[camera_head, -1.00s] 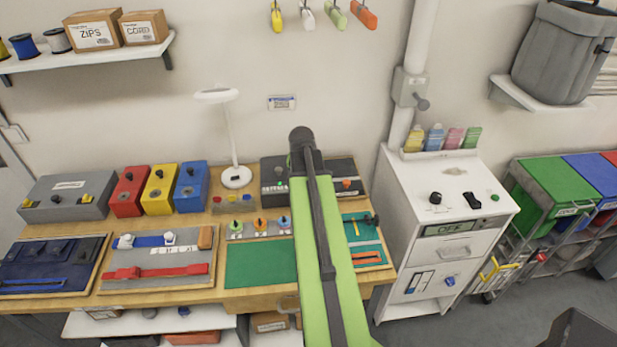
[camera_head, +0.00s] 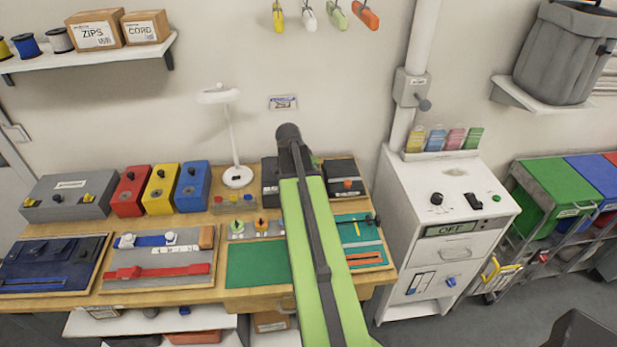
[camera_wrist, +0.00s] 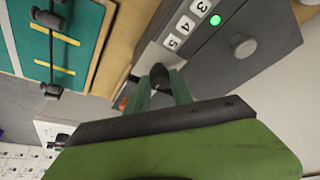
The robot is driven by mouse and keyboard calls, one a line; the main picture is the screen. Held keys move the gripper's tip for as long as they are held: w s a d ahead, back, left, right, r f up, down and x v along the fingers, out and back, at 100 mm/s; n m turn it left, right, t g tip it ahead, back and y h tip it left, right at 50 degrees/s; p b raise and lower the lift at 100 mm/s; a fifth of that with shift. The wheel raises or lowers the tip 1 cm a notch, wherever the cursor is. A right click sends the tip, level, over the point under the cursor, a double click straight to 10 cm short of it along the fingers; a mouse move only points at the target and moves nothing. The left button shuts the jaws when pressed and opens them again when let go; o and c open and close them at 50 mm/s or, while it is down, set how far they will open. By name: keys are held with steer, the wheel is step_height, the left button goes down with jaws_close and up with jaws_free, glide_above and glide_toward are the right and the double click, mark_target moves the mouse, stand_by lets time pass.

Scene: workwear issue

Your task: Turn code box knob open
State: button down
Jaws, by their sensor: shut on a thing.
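The dark grey code box (camera_wrist: 215,45) fills the upper right of the wrist view, with white number keys (camera_wrist: 185,25) and a lit green lamp (camera_wrist: 215,20). In the head view the code box (camera_head: 269,172) stands at the back of the bench, partly hidden by my arm. My gripper (camera_wrist: 160,80) has its green fingers closed around a small dark knob (camera_wrist: 159,71) at the box's lower edge. How far the knob is turned is hard to tell.
A dark box with an orange knob (camera_head: 347,184) stands right of my arm. A teal board (camera_wrist: 55,45) with rods lies close by in the wrist view. A white lamp (camera_head: 238,177) and red, yellow and blue boxes (camera_head: 160,188) stand to the left.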

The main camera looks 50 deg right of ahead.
steer(key=c, duration=1.1)
jaws_free()
steer(key=p+v, duration=1.6)
steer(key=v, duration=0.1)
steer(key=shift+r, duration=0.2)
steer(key=shift+s, duration=0.1)
